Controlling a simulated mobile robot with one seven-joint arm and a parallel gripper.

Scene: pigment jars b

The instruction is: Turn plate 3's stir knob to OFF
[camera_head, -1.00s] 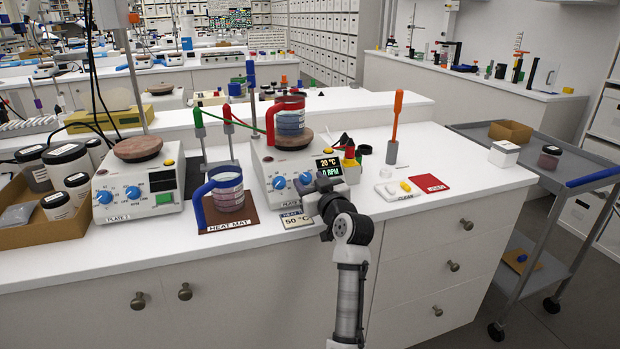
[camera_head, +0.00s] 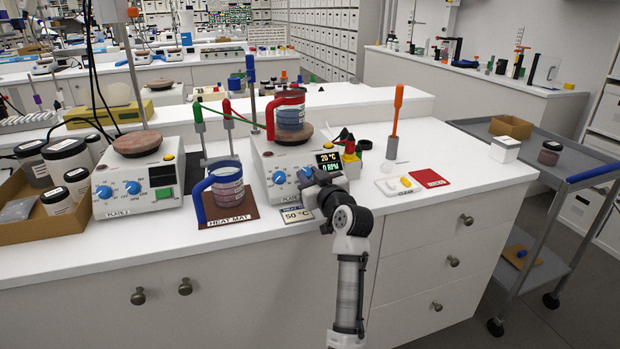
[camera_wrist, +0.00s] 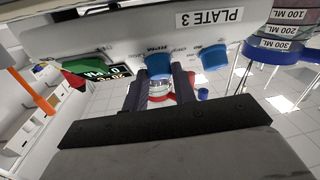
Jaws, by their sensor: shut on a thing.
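Plate 3 (camera_head: 262,162) is a white hotplate with two blue knobs on its front. Its display (camera_head: 328,162) reads 20 °C and 0 RPM. My gripper (camera_head: 314,186) is at the right-hand knob (camera_head: 304,174), beside the display. In the wrist view, which is upside down, my gripper's fingers (camera_wrist: 160,88) are shut on this knob (camera_wrist: 158,66). The other blue knob (camera_wrist: 214,57) is free; in the head view it is the left-hand one (camera_head: 279,177).
A red-handled beaker (camera_head: 291,113) stands on plate 3. A blue-handled beaker (camera_head: 228,184) stands on the heat mat (camera_head: 240,216) to the left, close to the knobs. A 50 °C card (camera_head: 297,215) lies in front. Plate 2 (camera_head: 118,190) is further left.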

